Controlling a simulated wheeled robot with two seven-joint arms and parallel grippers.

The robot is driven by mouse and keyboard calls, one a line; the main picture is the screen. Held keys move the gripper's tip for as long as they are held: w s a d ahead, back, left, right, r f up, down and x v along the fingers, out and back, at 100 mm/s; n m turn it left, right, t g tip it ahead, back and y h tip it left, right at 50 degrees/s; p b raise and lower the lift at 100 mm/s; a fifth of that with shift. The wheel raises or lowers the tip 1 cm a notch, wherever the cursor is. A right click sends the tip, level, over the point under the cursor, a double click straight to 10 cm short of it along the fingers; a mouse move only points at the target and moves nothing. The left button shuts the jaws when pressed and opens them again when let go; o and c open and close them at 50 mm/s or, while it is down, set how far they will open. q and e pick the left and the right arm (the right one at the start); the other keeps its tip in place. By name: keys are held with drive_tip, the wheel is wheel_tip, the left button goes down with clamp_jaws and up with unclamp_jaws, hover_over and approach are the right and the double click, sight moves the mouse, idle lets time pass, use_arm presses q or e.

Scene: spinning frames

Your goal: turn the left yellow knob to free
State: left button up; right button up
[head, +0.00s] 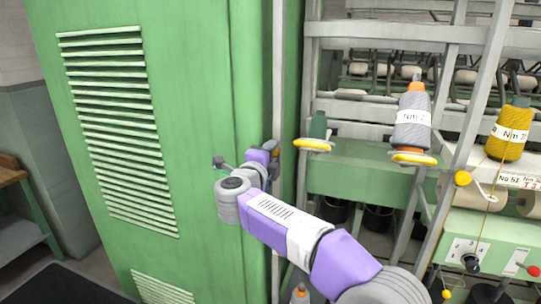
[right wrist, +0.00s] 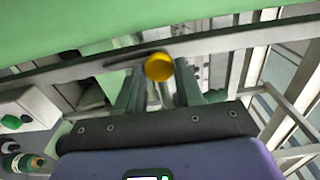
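A round yellow knob (head: 462,178) is on the frame at the right in the head view, left of the gold yarn cone. Another yellow knob (head: 447,294) is low at the bottom edge. My right gripper (head: 272,146) is by the edge of the green cabinet, well left of both knobs; its fingers are hard to make out there. In the right wrist view my right gripper (right wrist: 160,88) has its fingers apart, with nothing visibly held. A round yellow thing (right wrist: 158,67) shows near the fingertips; I cannot tell which one it is or whether it is touched. My left gripper is not in view.
The tall green cabinet (head: 195,60) fills the left. A grey yarn cone (head: 411,120) and a gold yarn cone (head: 510,130) stand on the machine frame. A green control box (head: 490,242) with a red knob (head: 533,271) is at lower right. Metal posts (head: 487,90) rise nearby.

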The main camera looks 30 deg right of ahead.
drive_tip(key=shift+o, duration=0.5)
drive_tip(key=v, duration=0.7)
drive_tip(key=shift+s+a+b, duration=0.2)
drive_tip(key=shift+s+b, duration=0.05)
drive_tip(key=shift+b, duration=0.2)
